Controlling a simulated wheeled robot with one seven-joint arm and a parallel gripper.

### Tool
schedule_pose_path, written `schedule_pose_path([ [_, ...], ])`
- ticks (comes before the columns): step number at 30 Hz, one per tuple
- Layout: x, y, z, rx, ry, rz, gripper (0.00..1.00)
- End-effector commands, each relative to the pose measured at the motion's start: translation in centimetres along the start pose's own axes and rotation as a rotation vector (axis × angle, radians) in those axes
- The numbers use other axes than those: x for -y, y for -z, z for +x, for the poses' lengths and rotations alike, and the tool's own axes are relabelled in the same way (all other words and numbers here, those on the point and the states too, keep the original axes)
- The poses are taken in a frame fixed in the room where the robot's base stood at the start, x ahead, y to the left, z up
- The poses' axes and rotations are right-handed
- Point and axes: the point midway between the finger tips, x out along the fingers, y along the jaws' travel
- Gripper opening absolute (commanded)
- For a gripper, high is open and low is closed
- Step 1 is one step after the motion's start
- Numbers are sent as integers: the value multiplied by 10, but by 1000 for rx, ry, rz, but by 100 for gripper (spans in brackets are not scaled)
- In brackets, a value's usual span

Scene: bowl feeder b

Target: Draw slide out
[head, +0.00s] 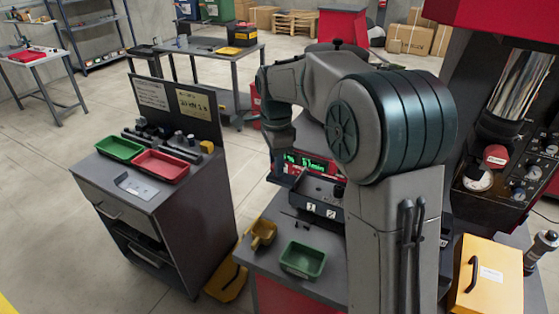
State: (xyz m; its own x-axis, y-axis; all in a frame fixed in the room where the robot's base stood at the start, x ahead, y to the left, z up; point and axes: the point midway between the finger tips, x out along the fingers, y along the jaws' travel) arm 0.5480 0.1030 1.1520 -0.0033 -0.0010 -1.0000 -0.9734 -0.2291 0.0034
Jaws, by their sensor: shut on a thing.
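A dark grey box unit (328,192) with white labels 1 and 2 stands on the grey bench, in front of a red unit with a green lit display (306,160). My gripper (284,180) points down at the left end of the box unit. It is shut on a small dark part there, which looks like the slide. The fingertips and the grip are small and dark, so the exact contact is hard to see. A thin dark piece (297,215) lies low at the front of the box unit. My arm hides the right side of the unit.
A green tray (303,260) and a yellow scoop-like part (262,234) lie on the bench front. A yellow case (487,280) is at the right. A dark cabinet (150,205) with green and red trays stands left, across a floor gap.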

Motion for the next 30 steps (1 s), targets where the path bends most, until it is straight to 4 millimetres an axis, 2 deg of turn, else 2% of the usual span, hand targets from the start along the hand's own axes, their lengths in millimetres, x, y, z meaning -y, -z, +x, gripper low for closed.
schedule_pose_path([
  [5, 2, -4, -2, 4, 12, -4, 0],
  [6, 2, -4, -2, 4, 11, -4, 41],
  [7, 2, -4, -2, 4, 11, -4, 50],
  [8, 2, -3, -2, 3, 11, -4, 52],
  [16, 1, 0, -2, 2, 7, 2, 52],
  [20, 2, 0, -11, 1, 10, 1, 52],
  [23, 2, 0, -26, 1, 11, 1, 52],
  [30, 2, -1, -83, 2, 12, -1, 52],
])
